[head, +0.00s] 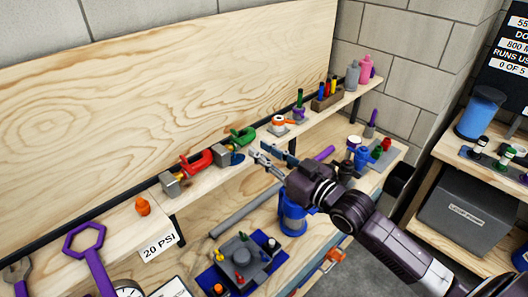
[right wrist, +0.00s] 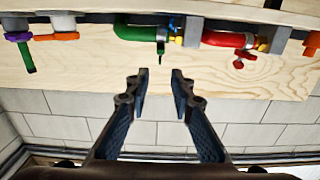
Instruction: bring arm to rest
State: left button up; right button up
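My right arm comes in from the lower right of the head view. Its gripper (head: 268,159) is held in front of the upper shelf (head: 140,228), near the green clamp. In the right wrist view the two fingers of this gripper (right wrist: 160,82) stand apart with nothing between them, so it is open and empty. A green clamp-like part (head: 238,139) and a red one (head: 196,163) sit on the shelf just left of the gripper. They also show at the top of the right wrist view. My left gripper is not in view.
Below the shelf is a workbench with a blue container (head: 293,214) and a grey block (head: 243,260) on a blue mat. A purple wrench (head: 88,250) is at the lower left. A side shelf with a grey case (head: 462,212) stands at the right. Grey floor shows below my right arm.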

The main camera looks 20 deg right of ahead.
jog(key=shift+s, duration=0.1)
dwell(0.4)
jog(key=s+a+f+g+h, duration=0.25)
jog(key=s+f, duration=0.25)
jog(key=f, duration=0.3)
jog(key=s+a+f+g+h, duration=0.1)
jog(key=s+f+g, duration=0.4)
jog(key=f, duration=0.4)
jog(key=s+f+m+g+h, duration=0.1)
jog(key=s+f+g, duration=0.25)
jog(key=s, duration=0.65)
jog(key=s+f+m+g+h, duration=0.1)
jog(key=s+f+g, duration=0.1)
jog(key=s+f, duration=0.5)
jog(key=s+f+g+b, duration=0.1)
jog(key=s+f+b, duration=0.15)
jog(key=f, duration=1.25)
jog(key=s+f+g+b, duration=0.1)
jog(key=s+f+b, duration=0.15)
jog(key=f, duration=1.25)
jog(key=s+d+f+g+b, duration=0.1)
jog(key=s+d+f+b, duration=0.2)
jog(key=s+f, duration=1.4)
jog(key=shift+s+d+f+h, duration=0.25)
jog(key=shift+f+h, duration=0.1)
jog(key=shift+f, duration=0.35)
